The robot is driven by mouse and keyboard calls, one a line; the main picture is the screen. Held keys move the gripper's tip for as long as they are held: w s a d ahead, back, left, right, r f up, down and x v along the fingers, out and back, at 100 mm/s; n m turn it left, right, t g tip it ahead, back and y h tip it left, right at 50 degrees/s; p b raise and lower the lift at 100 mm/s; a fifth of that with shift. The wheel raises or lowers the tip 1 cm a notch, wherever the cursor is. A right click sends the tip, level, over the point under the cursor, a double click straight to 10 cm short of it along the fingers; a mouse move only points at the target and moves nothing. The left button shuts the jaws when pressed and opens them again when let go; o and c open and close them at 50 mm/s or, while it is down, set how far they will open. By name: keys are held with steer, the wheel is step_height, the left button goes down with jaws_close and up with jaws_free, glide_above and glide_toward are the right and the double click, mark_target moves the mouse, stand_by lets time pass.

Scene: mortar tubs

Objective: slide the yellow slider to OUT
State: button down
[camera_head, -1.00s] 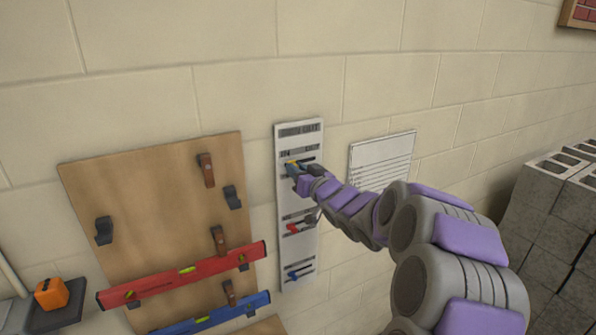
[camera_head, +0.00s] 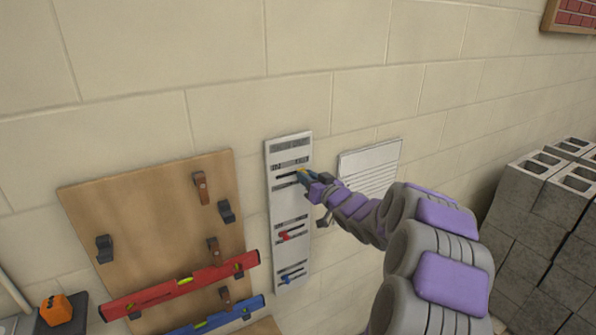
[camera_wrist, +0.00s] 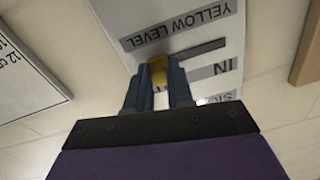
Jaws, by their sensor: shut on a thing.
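The yellow slider (camera_wrist: 158,70) sits between the two blue-grey fingers of my gripper (camera_wrist: 160,82) in the wrist view, and the fingers are shut on it. In the head view my gripper (camera_head: 306,177) is at the upper slot of the white wall panel (camera_head: 275,215), toward the slot's right end. The wrist view is turned over: it shows the YELLOW LEVEL label (camera_wrist: 186,25), the dark empty slot (camera_wrist: 203,49) to the right of the slider, and the IN label (camera_wrist: 228,66) beyond. No OUT label can be read; my fingers cover part of the panel.
Lower on the panel are a red slider (camera_head: 285,236) and a blue slider (camera_head: 287,279). A white sheet (camera_head: 372,168) hangs right of the panel. A wooden board (camera_head: 150,225) with levels is at left, and grey blocks (camera_head: 548,215) stand at right.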

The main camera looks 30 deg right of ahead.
steer(key=shift+d+r+p, duration=0.1)
steer(key=shift+d+p, duration=0.2)
steer(key=shift+a, duration=0.1)
steer(key=c, duration=1.3)
jaws_free()
steer(key=shift+c, duration=0.2)
steer(key=o, duration=0.4)
steer(key=shift+d, duration=0.4)
steer(key=shift+c, duration=0.2)
steer(key=shift+a, duration=0.1)
